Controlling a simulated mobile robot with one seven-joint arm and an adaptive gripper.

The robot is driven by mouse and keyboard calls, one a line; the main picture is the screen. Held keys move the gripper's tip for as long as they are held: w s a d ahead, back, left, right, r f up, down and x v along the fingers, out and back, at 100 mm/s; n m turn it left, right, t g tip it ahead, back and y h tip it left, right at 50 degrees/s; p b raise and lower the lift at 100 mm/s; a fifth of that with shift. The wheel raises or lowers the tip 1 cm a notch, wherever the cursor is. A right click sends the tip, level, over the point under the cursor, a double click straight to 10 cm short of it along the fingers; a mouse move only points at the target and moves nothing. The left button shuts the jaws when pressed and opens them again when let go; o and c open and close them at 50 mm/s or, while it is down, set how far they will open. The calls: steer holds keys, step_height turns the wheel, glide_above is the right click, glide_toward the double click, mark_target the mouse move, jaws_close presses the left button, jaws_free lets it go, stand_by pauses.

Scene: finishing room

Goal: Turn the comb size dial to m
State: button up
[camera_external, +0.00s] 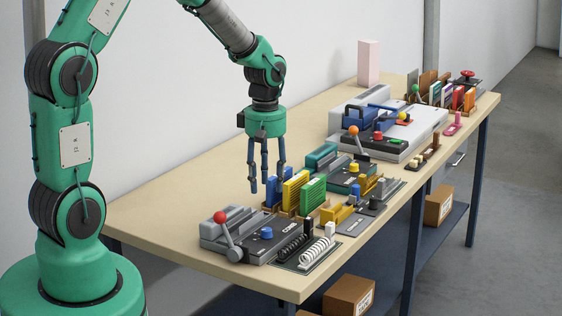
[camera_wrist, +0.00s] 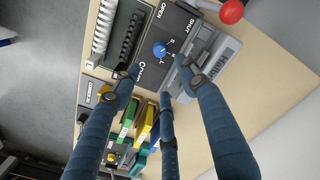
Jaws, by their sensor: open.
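The comb binding machine (camera_external: 262,243) is a grey and black box at the near end of the bench. Its blue comb size dial (camera_external: 266,233) stands on the black top. In the wrist view the dial (camera_wrist: 160,49) has small white letters beside it; which one it points to is too small to tell. My gripper (camera_external: 267,187) has three dark blue fingers, spread open and empty. In the wrist view my fingertips (camera_wrist: 160,78) lie just below the dial.
A lever with a red ball (camera_external: 220,217) stands on the machine's left side. Black and white combs (camera_external: 317,255) lie in front. Blue, yellow and green upright stacks (camera_external: 296,190) stand close behind. Other machines line the bench (camera_external: 160,212); its left part is clear.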

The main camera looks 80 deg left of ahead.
mark_target(266, 229)
step_height(266, 229, down, 13)
steer(key=shift+r+b, duration=0.1)
steer(key=shift+b, duration=1)
jaws_close()
